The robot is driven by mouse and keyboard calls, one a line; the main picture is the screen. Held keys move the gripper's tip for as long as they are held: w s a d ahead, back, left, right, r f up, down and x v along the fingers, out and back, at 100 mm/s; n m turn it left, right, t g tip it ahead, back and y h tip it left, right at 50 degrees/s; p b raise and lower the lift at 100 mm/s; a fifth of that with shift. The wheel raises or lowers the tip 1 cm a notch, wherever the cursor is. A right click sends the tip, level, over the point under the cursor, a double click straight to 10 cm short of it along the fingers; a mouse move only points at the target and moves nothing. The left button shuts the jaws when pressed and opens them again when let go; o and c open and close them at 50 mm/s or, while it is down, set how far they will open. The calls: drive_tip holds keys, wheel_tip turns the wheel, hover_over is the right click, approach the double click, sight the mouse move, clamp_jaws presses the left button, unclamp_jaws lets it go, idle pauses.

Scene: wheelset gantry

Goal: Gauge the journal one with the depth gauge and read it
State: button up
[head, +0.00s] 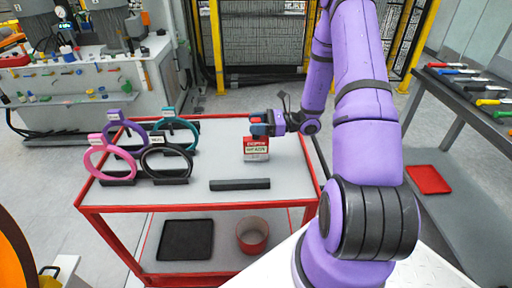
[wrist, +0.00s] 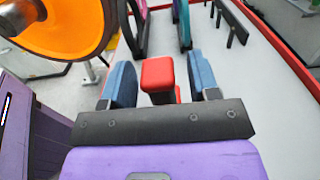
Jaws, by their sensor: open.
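A red block with a white label (head: 257,149) stands on the cart top; it may be the depth gauge, but the label is too small to read surely. My gripper (head: 262,125) is at its top. In the wrist view my gripper (wrist: 160,78) has its two blue fingers apart, one on each side of the red block's top (wrist: 158,72), with gaps visible at both sides. Which part is journal one I cannot tell. An orange wheel (wrist: 65,22) shows at upper left in the wrist view, and an orange edge (head: 12,255) at lower left in the head view.
The red-framed cart (head: 205,208) also carries pink (head: 95,160), purple (head: 128,133), teal (head: 190,125) and black (head: 165,150) rings on stands. A dark bar (head: 240,184) lies in front of the red block. A black tray (head: 186,240) and a cup (head: 252,236) sit below.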

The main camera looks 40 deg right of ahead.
clamp_jaws()
drive_tip(key=shift+r, duration=0.1)
idle(0.3)
